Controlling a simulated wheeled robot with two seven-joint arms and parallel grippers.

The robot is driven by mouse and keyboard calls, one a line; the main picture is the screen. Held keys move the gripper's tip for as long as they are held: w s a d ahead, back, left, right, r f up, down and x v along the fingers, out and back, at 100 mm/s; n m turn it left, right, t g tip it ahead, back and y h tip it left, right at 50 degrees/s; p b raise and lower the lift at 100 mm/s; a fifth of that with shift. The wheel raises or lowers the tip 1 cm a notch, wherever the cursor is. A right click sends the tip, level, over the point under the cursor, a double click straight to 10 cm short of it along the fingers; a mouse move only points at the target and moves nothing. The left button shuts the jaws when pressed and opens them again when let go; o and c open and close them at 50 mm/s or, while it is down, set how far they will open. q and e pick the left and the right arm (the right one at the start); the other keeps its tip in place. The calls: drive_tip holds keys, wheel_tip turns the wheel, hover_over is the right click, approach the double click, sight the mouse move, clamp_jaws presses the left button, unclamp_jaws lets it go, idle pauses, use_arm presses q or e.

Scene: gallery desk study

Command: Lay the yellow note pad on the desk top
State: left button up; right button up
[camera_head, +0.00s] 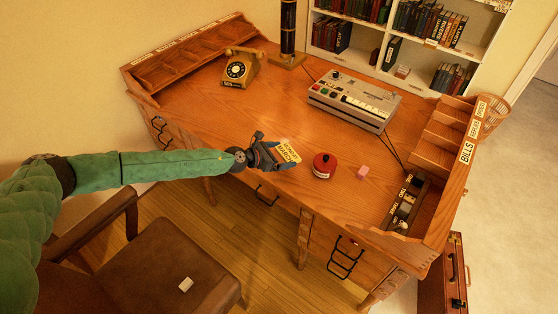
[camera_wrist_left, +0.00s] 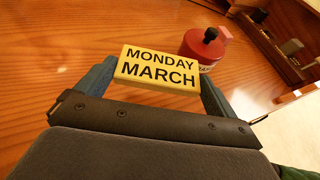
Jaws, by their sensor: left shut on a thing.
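The yellow note pad (camera_head: 288,153) is in my left gripper (camera_head: 277,153), at the front edge of the wooden desk top (camera_head: 225,110). In the left wrist view the pad (camera_wrist_left: 160,69) sits between the two fingers, its face reading "MONDAY MARCH". The gripper is shut on it. Whether the pad touches the desk top or is a little above it, I cannot tell. My right gripper is not in view.
A red round container (camera_head: 324,166) with a black knob and a pink block (camera_head: 362,172) stand right of the pad. A grey keyed machine (camera_head: 354,100), a yellow telephone (camera_head: 240,68) and a black tray (camera_head: 404,204) are on the desk. A brown chair (camera_head: 165,265) stands in front.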

sight(279, 159)
use_arm(q)
drive_tip(key=shift+w+a+f, duration=0.2)
drive_tip(key=shift+w+f, duration=0.3)
drive_tip(key=shift+f, duration=0.1)
drive_tip(key=shift+w+a+f+b, duration=0.15)
drive_tip(key=shift+w+f+b, duration=0.2)
drive_tip(key=shift+w, duration=0.45)
drive_tip(key=shift+w+a, duration=0.1)
drive_tip(key=shift+w, duration=0.15)
drive_tip(key=shift+f, duration=2.05)
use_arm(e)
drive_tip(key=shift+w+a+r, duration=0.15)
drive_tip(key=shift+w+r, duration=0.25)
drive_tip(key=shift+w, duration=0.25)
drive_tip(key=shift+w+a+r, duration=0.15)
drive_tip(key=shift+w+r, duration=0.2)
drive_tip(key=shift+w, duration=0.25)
use_arm(q)
drive_tip(key=shift+f, duration=0.1)
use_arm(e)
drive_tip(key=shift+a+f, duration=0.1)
